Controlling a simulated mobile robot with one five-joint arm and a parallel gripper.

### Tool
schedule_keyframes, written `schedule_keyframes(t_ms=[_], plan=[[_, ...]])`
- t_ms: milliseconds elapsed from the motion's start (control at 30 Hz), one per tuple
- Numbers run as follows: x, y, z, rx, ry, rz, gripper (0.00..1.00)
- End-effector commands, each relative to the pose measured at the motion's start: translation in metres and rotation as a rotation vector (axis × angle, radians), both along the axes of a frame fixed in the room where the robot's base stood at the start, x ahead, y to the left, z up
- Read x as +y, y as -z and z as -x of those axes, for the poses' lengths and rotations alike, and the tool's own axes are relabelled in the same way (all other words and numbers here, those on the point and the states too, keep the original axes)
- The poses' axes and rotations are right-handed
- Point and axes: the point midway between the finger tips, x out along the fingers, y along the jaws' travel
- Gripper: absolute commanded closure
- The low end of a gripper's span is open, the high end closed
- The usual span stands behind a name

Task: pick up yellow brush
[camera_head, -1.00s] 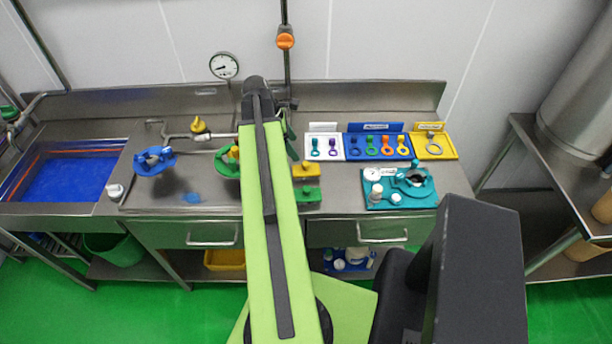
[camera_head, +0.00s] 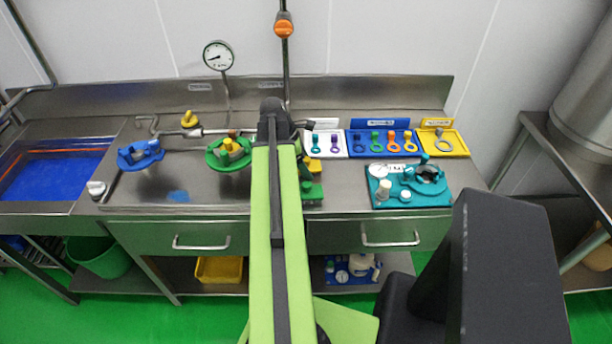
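A small yellow block-shaped thing, which looks like the yellow brush (camera_head: 313,165), lies on the steel counter just right of my arm. My arm hides part of it. A similar green brush (camera_head: 312,190) lies right in front of it. My lime-green arm reaches forward over the counter, and its dark end with my gripper (camera_head: 296,130) is behind the yellow brush in the picture. The fingers are mostly hidden by the arm, so I cannot tell whether they are open or shut.
On the counter (camera_head: 220,190), a green valve part (camera_head: 228,152) and a blue one (camera_head: 140,154) stand left of my arm. White, blue (camera_head: 380,153) and yellow trays lie at the back right. A teal tray (camera_head: 412,200) with parts stands in front of them. A pipe (camera_head: 288,70) rises behind.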

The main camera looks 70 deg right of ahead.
Motion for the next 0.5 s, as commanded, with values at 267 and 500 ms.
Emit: schedule_keyframes(t_ms=[267,500], plan=[[-0.0002,0.0004,0.0007,0.000,0.000,0.000,0.31],[-0.0001,0.0004,0.0005,0.000,-0.001,0.000,0.63]])
